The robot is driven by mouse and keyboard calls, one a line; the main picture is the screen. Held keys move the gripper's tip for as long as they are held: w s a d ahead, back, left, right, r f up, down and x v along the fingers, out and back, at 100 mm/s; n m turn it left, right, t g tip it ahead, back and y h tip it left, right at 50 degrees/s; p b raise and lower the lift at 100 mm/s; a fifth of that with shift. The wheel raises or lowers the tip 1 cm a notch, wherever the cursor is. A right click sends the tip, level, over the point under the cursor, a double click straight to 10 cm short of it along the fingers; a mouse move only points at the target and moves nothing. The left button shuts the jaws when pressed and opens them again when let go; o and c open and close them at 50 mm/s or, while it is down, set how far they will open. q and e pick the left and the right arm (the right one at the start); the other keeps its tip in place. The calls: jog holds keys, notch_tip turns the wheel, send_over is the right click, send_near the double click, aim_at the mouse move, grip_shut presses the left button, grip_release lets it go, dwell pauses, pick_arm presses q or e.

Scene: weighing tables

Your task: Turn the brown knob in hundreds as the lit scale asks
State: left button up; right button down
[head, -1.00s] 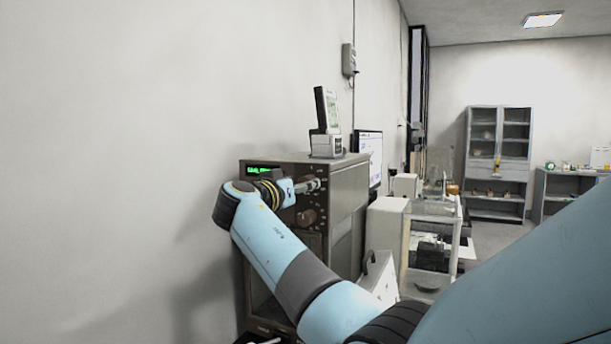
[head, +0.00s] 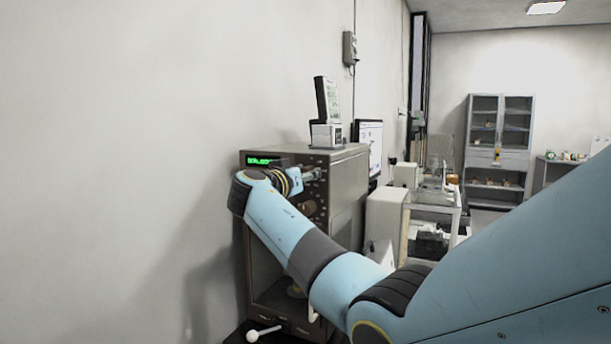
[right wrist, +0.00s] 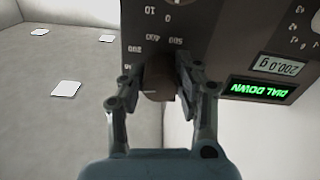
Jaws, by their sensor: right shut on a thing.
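The scale (head: 348,200) is a tall grey-brown cabinet against the left wall, with a lit green display (head: 262,160). The right wrist view shows its panel upside down; the lit display (right wrist: 259,88) reads "DIAL DOWN" and the plate (right wrist: 282,67) above it in the picture reads "200.0 g". My right gripper (right wrist: 160,76) is shut on the brown knob (right wrist: 157,90), one finger on each side. Numbers including 500, 400 and 200 ring this knob. In the head view my right gripper (head: 308,174) is at the panel, and the gripped knob is mostly hidden. My left gripper is not in view.
Another brown knob (head: 308,208) sits below my gripper on the panel. A small device (head: 326,110) stands on the cabinet top. A monitor (head: 370,150) and a glass balance case (head: 430,225) stand behind to the right. A shelf cabinet (head: 498,150) is at the back.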

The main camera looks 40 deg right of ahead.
jog(key=shift+f+n, duration=0.1)
jog(key=shift+n, duration=0.2)
jog(key=shift+n+b, duration=0.3)
jog(key=shift+b, duration=0.1)
jog(key=shift+n+b, duration=0.45)
jog(key=shift+n, duration=0.65)
jog(key=n, duration=0.4)
jog(key=shift+n, duration=0.3)
jog(key=c, duration=0.9)
grip_release()
jog(key=shift+c, duration=0.2)
jog(key=shift+a, duration=0.1)
